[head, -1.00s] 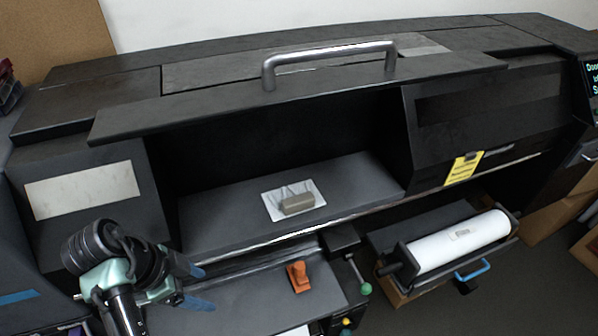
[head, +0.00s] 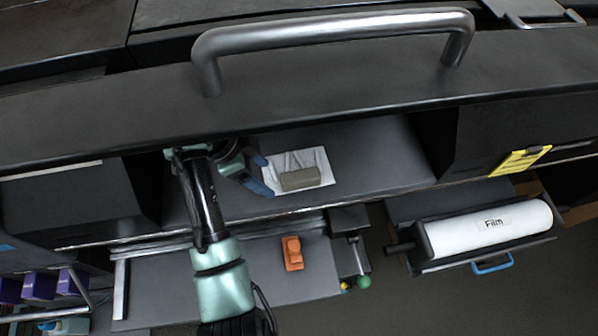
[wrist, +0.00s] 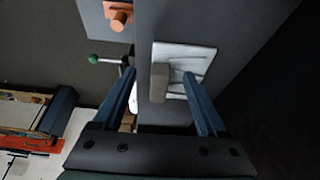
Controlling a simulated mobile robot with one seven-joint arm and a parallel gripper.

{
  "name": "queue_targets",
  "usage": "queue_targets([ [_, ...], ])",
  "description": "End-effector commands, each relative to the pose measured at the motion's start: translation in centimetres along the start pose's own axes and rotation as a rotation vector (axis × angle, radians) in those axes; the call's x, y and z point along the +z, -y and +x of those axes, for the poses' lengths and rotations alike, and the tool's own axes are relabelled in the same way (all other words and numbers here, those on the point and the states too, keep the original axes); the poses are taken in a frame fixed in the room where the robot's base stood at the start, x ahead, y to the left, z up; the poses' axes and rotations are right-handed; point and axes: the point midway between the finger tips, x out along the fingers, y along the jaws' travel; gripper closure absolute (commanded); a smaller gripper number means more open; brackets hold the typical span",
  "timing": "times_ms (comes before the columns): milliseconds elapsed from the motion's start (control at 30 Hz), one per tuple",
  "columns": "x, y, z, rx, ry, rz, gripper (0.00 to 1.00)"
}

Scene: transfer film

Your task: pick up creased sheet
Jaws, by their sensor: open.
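The creased sheet (head: 318,160) is a small white, wrinkled sheet lying flat on the dark shelf inside the machine's opening. A grey-brown block (head: 300,179) rests on its near part. In the wrist view the sheet (wrist: 193,60) lies beyond the fingertips, with the block (wrist: 159,83) on its left side. My gripper (head: 262,175) is inside the opening, just left of the sheet. In the wrist view my gripper (wrist: 160,75) has its two blue fingers spread wide, with nothing held between them. The sheet's part under the block is hidden.
A raised cover with a metal handle (head: 335,30) overhangs the opening. An orange part (head: 292,253) sits on the lower tray (head: 250,285). A green-knobbed lever (head: 363,283) and a white film roll (head: 490,228) are at right. The shelf right of the sheet is clear.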

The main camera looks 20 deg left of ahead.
Motion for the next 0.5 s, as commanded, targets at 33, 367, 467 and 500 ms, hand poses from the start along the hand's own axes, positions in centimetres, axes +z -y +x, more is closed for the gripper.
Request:
queue_targets([
  [33, -0.7, 0.0, 0.5, 0.0, 0.0, 0.004, 0.25],
  [367, -3.6, 0.0, 1.3, 0.0, 0.001, 0.004, 0.25],
  [467, -5.4, 0.0, 2.1, 0.001, 0.001, 0.005, 0.25],
  [500, -5.6, -0.1, 2.4, 0.004, 0.001, -0.001, 0.25],
])
